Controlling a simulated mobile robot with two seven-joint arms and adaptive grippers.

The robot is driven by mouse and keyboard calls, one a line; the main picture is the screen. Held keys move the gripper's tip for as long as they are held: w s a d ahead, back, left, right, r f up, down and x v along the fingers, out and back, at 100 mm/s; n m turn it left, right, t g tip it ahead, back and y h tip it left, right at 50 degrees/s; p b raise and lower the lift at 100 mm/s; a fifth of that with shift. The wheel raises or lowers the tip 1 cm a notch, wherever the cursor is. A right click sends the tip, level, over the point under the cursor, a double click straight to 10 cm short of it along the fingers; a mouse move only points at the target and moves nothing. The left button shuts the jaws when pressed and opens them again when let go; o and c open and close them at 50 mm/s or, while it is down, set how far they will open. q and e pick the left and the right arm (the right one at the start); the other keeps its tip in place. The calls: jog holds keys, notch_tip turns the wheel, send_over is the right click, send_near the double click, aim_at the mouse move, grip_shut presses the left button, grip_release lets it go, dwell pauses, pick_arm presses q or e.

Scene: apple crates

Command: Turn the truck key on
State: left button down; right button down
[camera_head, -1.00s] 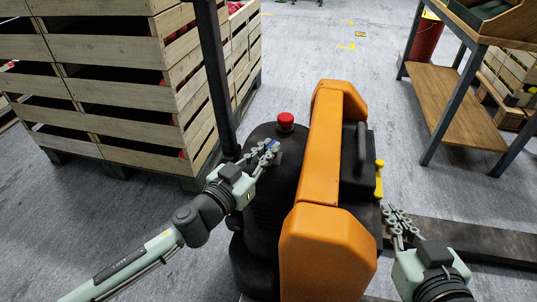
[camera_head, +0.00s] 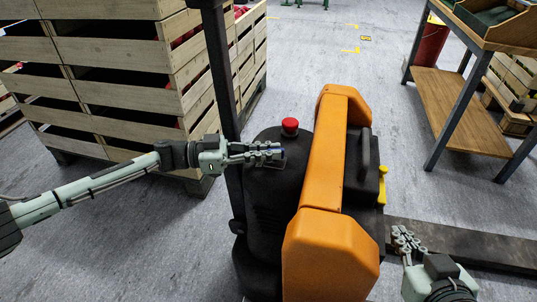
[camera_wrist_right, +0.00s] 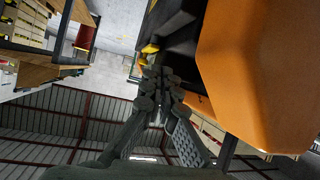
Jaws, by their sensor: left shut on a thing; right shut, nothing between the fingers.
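The pallet truck has a black body (camera_head: 268,213) and an orange frame (camera_head: 330,180). A red knob (camera_head: 290,126) stands on top of the black body. My left gripper (camera_head: 270,153) comes in level from the left and is shut at the top of the black body, just below the red knob. The key between its fingers is mostly hidden by them. My right gripper (camera_head: 403,238) is shut and empty, low at the right of the truck. It also shows in the right wrist view (camera_wrist_right: 160,85), beside the orange frame.
Stacked wooden crates (camera_head: 125,72) stand behind my left arm. A dark mast (camera_head: 222,70) rises close to my left gripper. A workbench (camera_head: 455,100) is at the right. A dark fork (camera_head: 465,245) runs low at the right. Grey floor between is clear.

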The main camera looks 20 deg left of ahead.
pick_arm(q)
jog(key=m+g, duration=0.1)
jog(key=m+g+b, duration=0.1)
jog(key=g, duration=0.1)
jog(key=shift+w+h, duration=0.2)
jog(key=shift+h, duration=0.1)
jog(key=shift+b, duration=0.3)
pick_arm(e)
jog(key=w+a+r+t+y, duration=0.1)
jog(key=a+r+t+y, duration=0.2)
jog(key=r, duration=0.6)
jog(key=shift+w+a+r+t, duration=0.2)
jog(key=shift+a+t, duration=0.7)
jog(key=shift+a, duration=0.35)
pick_arm(q)
jog(key=c, duration=1.6)
grip_release()
jog(key=shift+d, duration=0.1)
pick_arm(e)
jog(key=shift+f, duration=0.1)
pick_arm(q)
jog(key=a, duration=0.4)
jog(key=s+a, duration=0.1)
jog(key=a, duration=0.7)
jog(key=shift+s, duration=0.25)
